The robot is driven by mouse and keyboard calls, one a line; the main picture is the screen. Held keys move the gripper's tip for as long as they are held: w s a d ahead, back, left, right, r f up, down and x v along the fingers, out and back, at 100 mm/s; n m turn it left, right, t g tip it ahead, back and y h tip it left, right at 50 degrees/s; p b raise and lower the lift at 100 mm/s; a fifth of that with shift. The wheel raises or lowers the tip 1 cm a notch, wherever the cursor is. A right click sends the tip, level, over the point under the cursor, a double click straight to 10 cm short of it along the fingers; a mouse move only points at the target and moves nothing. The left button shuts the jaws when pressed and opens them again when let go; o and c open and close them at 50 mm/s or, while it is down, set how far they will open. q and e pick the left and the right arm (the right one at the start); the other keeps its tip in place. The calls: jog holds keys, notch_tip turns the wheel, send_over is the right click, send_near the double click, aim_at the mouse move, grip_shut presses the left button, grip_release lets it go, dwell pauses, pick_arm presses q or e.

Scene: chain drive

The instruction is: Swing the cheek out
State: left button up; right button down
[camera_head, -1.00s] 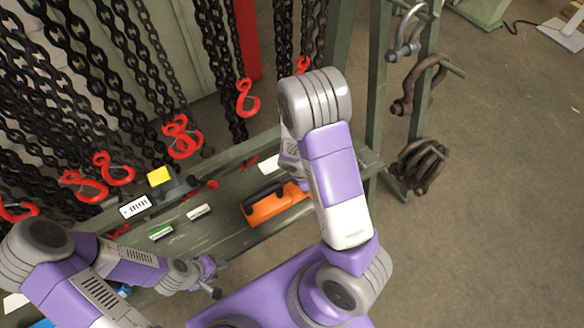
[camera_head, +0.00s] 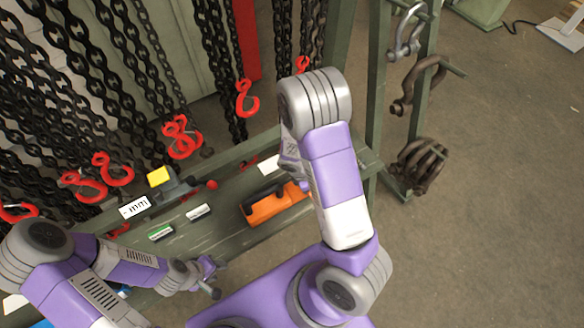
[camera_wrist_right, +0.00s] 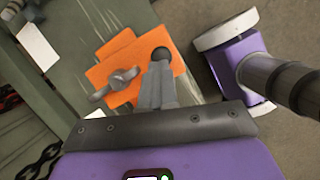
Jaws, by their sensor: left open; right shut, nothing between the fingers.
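An orange block-like part (camera_head: 273,204) with a dark bar along its top edge lies on the green bench, partly behind my right arm. In the right wrist view the orange part (camera_wrist_right: 122,62) carries a grey wing-shaped piece (camera_wrist_right: 115,84) and a dark round knob (camera_wrist_right: 160,54). I cannot tell for certain which piece is the cheek. My right gripper (camera_wrist_right: 157,72) is shut and empty, its tips over the orange part close to the knob; contact is unclear. In the head view it is mostly hidden behind my arm. My left gripper (camera_head: 216,278) is open and empty near the bench's front edge.
Black chains with red hooks (camera_head: 247,98) hang along the back and left. On the bench (camera_head: 215,232) are a yellow-topped block (camera_head: 159,177), a red ball (camera_head: 212,185) and small labelled items. Shackles (camera_head: 410,32) hang on the right-hand frame.

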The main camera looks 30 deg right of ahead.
dwell(0.3)
jog(key=p+v, duration=0.2)
jog(key=v, duration=0.5)
jog(key=shift+r, duration=0.3)
jog(key=shift+a, duration=0.1)
